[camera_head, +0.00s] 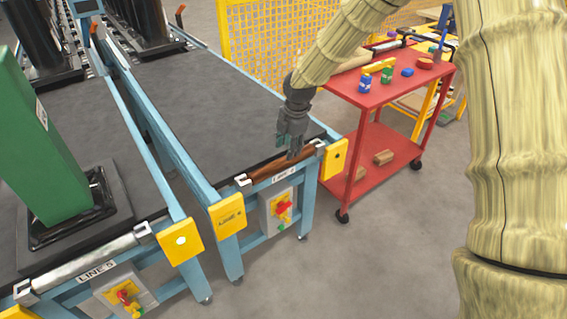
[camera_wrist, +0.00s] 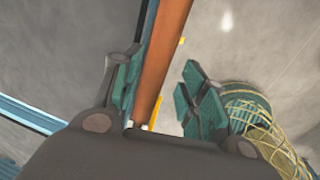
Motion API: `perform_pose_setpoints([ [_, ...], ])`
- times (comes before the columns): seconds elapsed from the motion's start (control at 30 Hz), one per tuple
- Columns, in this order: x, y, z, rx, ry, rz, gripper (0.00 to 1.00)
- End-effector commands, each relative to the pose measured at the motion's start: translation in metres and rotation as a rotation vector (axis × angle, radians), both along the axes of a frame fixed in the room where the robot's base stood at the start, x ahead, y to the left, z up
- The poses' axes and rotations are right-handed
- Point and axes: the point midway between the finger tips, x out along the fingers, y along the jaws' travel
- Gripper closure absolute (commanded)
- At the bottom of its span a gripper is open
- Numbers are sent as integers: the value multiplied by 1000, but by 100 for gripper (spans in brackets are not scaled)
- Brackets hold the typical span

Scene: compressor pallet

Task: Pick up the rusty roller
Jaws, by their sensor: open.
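The rusty roller (camera_head: 268,170) is a brown-orange bar lying across the front end of the right-hand conveyor, between two light brackets. In the wrist view the roller (camera_wrist: 163,60) runs down between my fingers. My gripper (camera_head: 293,152) is open over the right part of the roller, with its fingertips close to it. In the wrist view my gripper (camera_wrist: 160,95) has one green-padded finger on each side of the roller. The fingers look apart from it. Whether either touches it cannot be told. Part of the roller is hidden behind my gripper.
Yellow end caps (camera_head: 334,158) flank the roller, and a control box with a red knob (camera_head: 283,208) hangs below. A red cart (camera_head: 345,85) with small items stands close at the right. A second conveyor with a silver roller (camera_head: 85,262) and green column (camera_head: 40,140) is left.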

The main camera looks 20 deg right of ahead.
Motion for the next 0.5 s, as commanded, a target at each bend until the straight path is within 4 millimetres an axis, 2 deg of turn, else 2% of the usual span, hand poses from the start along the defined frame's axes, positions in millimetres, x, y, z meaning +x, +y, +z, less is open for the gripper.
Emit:
perform_pose_setpoints([
  [0.1,2,1,-14,0,1,-1,58],
  [0.33,4,3,-29,0,2,-2,58],
  [0.5,8,6,-48,0,1,-3,58],
])
